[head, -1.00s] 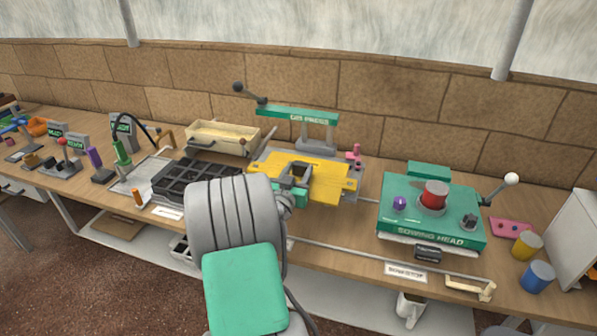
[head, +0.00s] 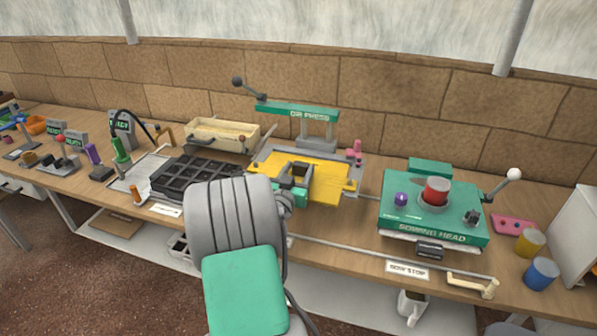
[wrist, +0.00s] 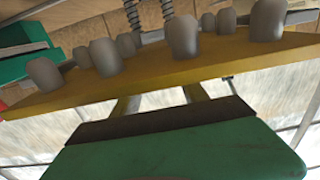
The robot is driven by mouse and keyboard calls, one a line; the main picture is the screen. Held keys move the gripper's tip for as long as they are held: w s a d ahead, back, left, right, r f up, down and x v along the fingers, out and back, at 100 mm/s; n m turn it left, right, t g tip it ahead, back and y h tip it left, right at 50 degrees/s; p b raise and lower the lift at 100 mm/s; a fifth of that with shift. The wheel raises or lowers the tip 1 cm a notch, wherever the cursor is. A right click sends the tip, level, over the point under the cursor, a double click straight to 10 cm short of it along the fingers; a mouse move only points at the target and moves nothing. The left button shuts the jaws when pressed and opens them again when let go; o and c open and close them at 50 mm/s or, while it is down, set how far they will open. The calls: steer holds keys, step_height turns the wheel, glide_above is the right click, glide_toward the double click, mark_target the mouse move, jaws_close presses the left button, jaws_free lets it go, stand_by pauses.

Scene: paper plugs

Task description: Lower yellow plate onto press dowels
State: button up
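The yellow plate (head: 327,180) lies roughly level at the press, under its green top bar marked as a press (head: 298,110). My gripper (head: 301,180) is at the middle of the plate from the front, and its fingers appear closed on the plate's middle; the grip itself is partly hidden. In the wrist view, the yellow plate (wrist: 170,75) spans the picture with several grey rounded plugs (wrist: 184,38) on its far face. My gripper's fingers (wrist: 160,98) reach to the plate there. The dowels cannot be made out clearly, nor whether the plate touches them.
A black gridded tray (head: 196,178) and a cream bin (head: 222,134) stand left of the press. The green sowing head (head: 430,212) with a red knob stands to the right. A pink piece (head: 354,150) is beside the press. The press lever (head: 238,82) is raised.

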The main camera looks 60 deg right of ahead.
steer(key=o, duration=0.4)
steer(key=shift+c, duration=0.2)
steer(key=shift+f, duration=0.1)
steer(key=s+a+b, duration=0.1)
steer(key=a+b, duration=0.1)
steer(key=a, duration=0.5)
steer(key=shift+s+a, duration=0.15)
steer(key=shift+a, duration=0.2)
